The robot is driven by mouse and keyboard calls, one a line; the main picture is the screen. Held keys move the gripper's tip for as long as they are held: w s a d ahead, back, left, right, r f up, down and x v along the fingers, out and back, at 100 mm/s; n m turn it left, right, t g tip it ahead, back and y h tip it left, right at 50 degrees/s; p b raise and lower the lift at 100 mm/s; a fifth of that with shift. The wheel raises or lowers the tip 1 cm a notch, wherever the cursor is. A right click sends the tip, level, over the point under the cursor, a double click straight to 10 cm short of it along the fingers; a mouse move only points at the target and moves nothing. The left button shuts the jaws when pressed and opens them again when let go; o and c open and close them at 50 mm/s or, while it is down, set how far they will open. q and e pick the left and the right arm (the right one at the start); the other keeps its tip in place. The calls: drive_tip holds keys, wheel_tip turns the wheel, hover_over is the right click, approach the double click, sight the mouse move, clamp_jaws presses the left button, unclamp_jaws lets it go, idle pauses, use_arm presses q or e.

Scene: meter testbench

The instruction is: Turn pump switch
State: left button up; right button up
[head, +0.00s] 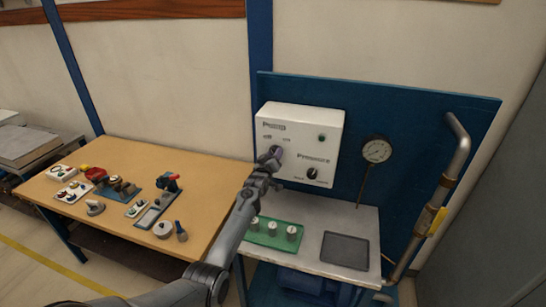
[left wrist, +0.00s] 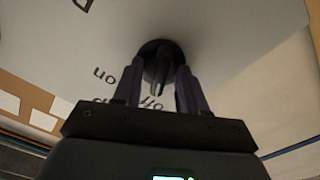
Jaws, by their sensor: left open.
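The white control box (head: 325,137) is mounted on the blue panel, with a "Pump" label at upper left. The pump switch is hidden behind my left gripper (head: 274,155) in the head view. In the left wrist view the switch is a round black knob (left wrist: 159,62) with a raised grip bar, and "on" and "off" are printed near it. My left gripper (left wrist: 158,85) is open, with one finger on each side of the knob's bar. I cannot tell whether the fingers touch it. My right gripper is not in view.
A second black knob (head: 312,173), marked "Pressure", and a green light (head: 321,138) are on the same box. A gauge (head: 375,150) and a metal pipe (head: 452,165) are to the right. A green tray (head: 262,238) stands below. A wooden table (head: 120,160) with small parts is left.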

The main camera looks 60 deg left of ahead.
use_arm(q)
drive_tip(key=v, duration=1)
drive_tip(key=shift+s+d, duration=0.25)
drive_tip(key=shift+s, duration=0.05)
